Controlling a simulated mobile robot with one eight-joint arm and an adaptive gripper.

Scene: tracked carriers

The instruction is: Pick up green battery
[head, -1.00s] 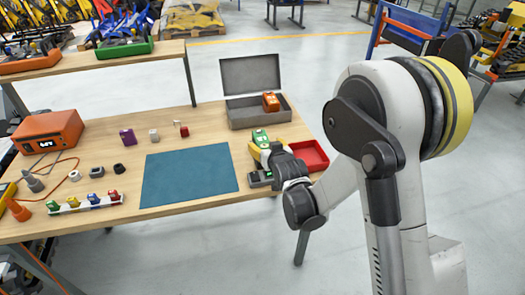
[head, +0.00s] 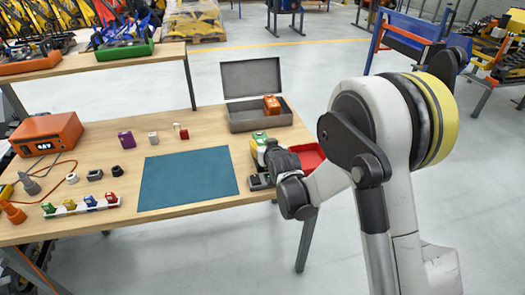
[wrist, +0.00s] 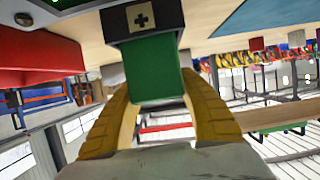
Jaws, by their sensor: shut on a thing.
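The green battery (wrist: 157,78) is between the two yellow fingers of my gripper (wrist: 153,95) in the wrist view. A dark part with a plus label (wrist: 141,17) shows at its end. In the head view the green top of the battery (head: 259,136) stands up beside my gripper (head: 265,151), at the right side of the table. My gripper is shut on the battery. A dark device (head: 260,182) sits just below it at the table's front edge. My wrist hides part of the battery, and I cannot tell whether it touches the table.
A red tray (head: 313,163) lies right of my gripper. An open grey case (head: 247,121) holding an orange item (head: 271,104) stands behind. A teal mat (head: 187,178) lies left. A white rack (head: 70,212) with several small coloured pieces and an orange box (head: 47,134) are farther left.

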